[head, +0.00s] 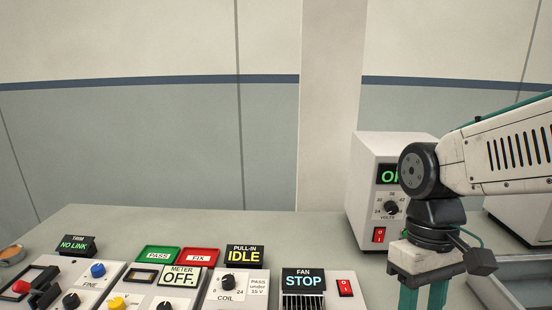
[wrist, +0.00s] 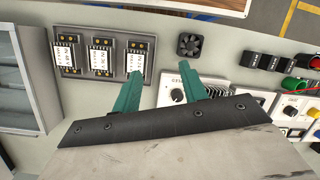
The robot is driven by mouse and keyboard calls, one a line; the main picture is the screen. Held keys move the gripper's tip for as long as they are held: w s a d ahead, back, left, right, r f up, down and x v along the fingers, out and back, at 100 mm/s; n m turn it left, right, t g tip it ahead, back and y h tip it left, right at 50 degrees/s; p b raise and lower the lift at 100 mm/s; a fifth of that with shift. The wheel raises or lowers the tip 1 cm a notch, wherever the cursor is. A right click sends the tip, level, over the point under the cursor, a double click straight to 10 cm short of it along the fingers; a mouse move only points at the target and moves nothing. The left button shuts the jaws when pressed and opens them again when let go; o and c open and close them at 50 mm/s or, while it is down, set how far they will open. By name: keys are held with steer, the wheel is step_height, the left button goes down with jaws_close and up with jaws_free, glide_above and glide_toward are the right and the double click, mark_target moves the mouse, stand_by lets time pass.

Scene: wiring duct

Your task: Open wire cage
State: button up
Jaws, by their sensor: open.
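I cannot make out a wire cage in either view. In the head view, my gripper (head: 421,297) points down at the lower right, in front of the white power supply box, and its teal finger ends are cut off by the bottom edge. In the wrist view, my gripper (wrist: 161,72) has its two teal fingers spread apart with nothing between them. A small black fan (wrist: 189,45) lies beyond the right fingertip, apart from it.
A white power supply (head: 362,185) with a red switch stands at the back right. Control panels with knobs and signs, such as the IDLE sign (head: 244,255), line the bench front. Three terminal modules sit on a grey plate (wrist: 75,73). The back bench top (head: 200,225) is clear.

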steer(key=s+d+r+m+t, duration=0.3)
steer(key=s+d+t, duration=0.1)
steer(key=s, duration=0.1)
steer(key=shift+d+m, duration=0.3)
steer(key=shift+s+d+r, duration=0.1)
steer(key=shift+r, duration=0.2)
steer(key=c, duration=0.3)
steer(key=shift+d+t, duration=0.1)
steer(key=shift+t, duration=0.2)
jaws_close()
